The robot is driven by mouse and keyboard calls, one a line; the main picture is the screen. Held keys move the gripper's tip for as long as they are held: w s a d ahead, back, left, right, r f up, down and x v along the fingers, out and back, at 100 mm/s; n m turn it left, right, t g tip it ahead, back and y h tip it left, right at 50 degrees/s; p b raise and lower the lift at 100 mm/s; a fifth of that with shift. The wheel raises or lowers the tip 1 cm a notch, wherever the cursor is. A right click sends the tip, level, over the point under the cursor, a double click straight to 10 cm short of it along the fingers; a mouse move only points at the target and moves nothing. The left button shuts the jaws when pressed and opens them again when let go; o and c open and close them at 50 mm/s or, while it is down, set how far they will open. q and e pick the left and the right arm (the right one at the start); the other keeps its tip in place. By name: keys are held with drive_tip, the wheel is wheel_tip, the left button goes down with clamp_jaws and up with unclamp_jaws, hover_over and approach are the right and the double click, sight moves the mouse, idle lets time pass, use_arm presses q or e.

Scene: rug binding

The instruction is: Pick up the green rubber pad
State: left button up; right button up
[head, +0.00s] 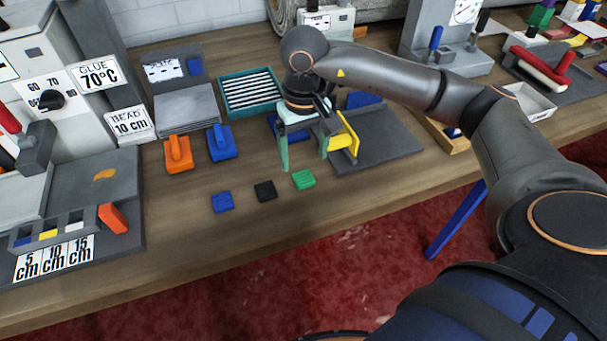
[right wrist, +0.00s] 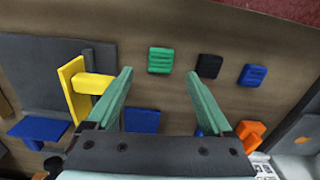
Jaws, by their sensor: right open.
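The green rubber pad (head: 304,180) lies flat on the wooden table, at the right end of a short row with a black pad (head: 265,191) and a blue pad (head: 222,202). My right gripper (head: 305,160) is open and empty above the table, just behind the green pad. In the right wrist view the green pad (right wrist: 161,60) shows beyond the open fingertips (right wrist: 157,82), roughly centred between them and apart from both. The black pad (right wrist: 209,66) and blue pad (right wrist: 252,75) lie to its right there. My left gripper is not in view.
A yellow block tool (head: 345,138) on a dark grey board (head: 390,137) stands close to the right of my right gripper. Blue (head: 219,143) and orange (head: 178,154) handled tools lie to the left. The table in front of the pads is clear.

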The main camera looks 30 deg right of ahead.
sight(302, 175)
drive_tip(key=shift+w+f+p, duration=0.15)
drive_tip(key=shift+f+p, duration=0.1)
drive_tip(key=shift+f, duration=1.2)
drive_tip(key=shift+w+f+p, duration=0.15)
drive_tip(key=shift+f+p, duration=0.1)
drive_tip(key=shift+f, duration=1.15)
clamp_jaws()
